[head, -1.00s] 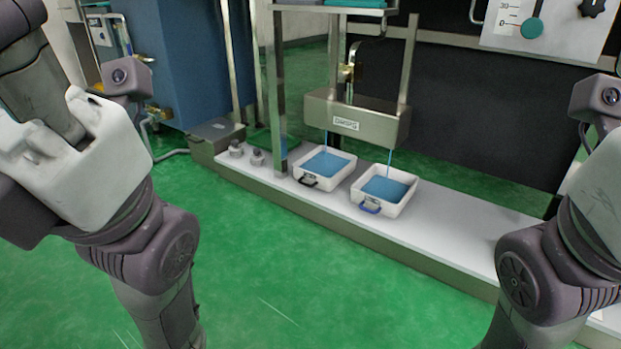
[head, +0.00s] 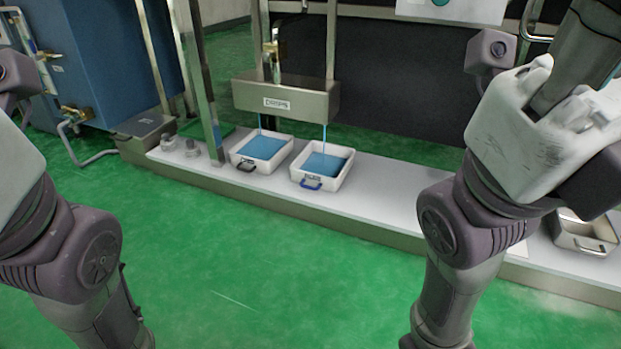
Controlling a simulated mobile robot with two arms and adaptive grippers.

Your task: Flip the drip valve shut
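A brass valve (head: 273,47) sits on the upright pipe above the metal box (head: 287,101), whose label appears to read DRIPS. It is small, and I cannot tell its handle position clearly. Two thin blue streams run from the box, one into the left white tray (head: 235,157) and one into the right white tray (head: 343,180). Both trays hold blue liquid. My two arms show at the left and right edges, well in front of the box. I make out no gripper fingers in the head view, and neither arm touches the valve or trays.
The trays stand on a long pale bench (head: 387,190). Metal posts (head: 203,90) rise left of the box. A blue cabinet (head: 95,60) stands at the left, with a pipe by it. A metal container (head: 585,236) is at the right. The green floor (head: 240,270) in front is clear.

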